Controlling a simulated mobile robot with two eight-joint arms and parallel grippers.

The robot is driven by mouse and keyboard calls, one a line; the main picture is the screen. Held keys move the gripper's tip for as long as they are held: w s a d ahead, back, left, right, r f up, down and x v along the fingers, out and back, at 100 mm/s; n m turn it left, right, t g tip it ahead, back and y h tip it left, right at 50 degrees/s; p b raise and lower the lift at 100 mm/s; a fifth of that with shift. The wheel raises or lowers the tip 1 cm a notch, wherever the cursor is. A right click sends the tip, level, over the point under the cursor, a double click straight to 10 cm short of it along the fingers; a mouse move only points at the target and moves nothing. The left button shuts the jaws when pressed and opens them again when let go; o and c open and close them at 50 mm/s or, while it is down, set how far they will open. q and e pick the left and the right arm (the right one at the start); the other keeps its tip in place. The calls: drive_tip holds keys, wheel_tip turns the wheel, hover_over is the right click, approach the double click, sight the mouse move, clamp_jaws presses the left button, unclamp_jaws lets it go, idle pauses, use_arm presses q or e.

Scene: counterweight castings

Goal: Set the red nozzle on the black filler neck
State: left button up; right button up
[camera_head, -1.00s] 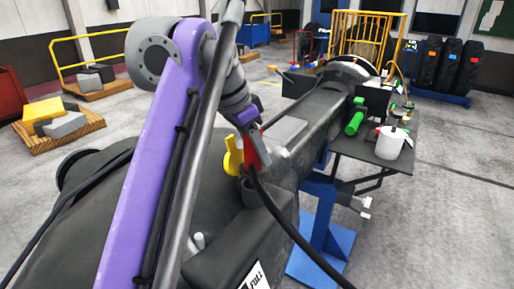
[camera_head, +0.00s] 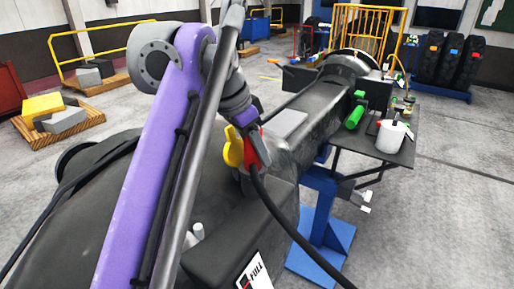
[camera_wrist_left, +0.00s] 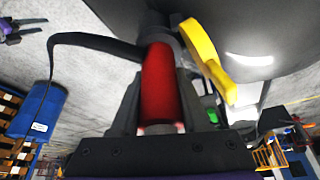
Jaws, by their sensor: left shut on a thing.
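The red nozzle (camera_wrist_left: 158,85) stands between the fingers of my left gripper (camera_head: 254,152), which is shut on it. A black hose runs from the nozzle down to the right in the head view. The black filler neck (camera_head: 244,184) rises from the dark casting just below the gripper, partly hidden. In the left wrist view the nozzle's far end meets or overlaps a dark round part; I cannot tell if it is seated. A yellow flap (camera_head: 233,146) stands beside the neck. What looks like my right gripper (camera_wrist_left: 34,28) shows at the left wrist view's upper left, fingers apart and empty.
The large dark casting (camera_head: 100,215) fills the foreground, with a box labelled FULL (camera_head: 256,272) in front. A blue stand (camera_head: 322,235) supports the beam. A side shelf (camera_head: 400,152) holds a white pot (camera_head: 391,137).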

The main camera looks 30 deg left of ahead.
use_arm(q)
drive_tip(key=shift+f, duration=0.4)
use_arm(e)
drive_tip(key=shift+s+f, duration=0.1)
drive_tip(key=shift+f, duration=0.2)
use_arm(q)
drive_tip(key=o, duration=1.2)
drive_tip(key=p+v, duration=0.2)
drive_tip(key=v, duration=0.8)
drive_tip(key=shift+r+p, duration=0.35)
drive_tip(key=shift+r, duration=0.05)
use_arm(e)
drive_tip(key=r, duration=0.1)
drive_tip(key=w+r, duration=0.1)
drive_tip(key=r, duration=0.1)
drive_tip(key=w+r, duration=0.1)
drive_tip(key=shift+r, duration=0.2)
use_arm(q)
drive_tip(key=shift+s, duration=0.15)
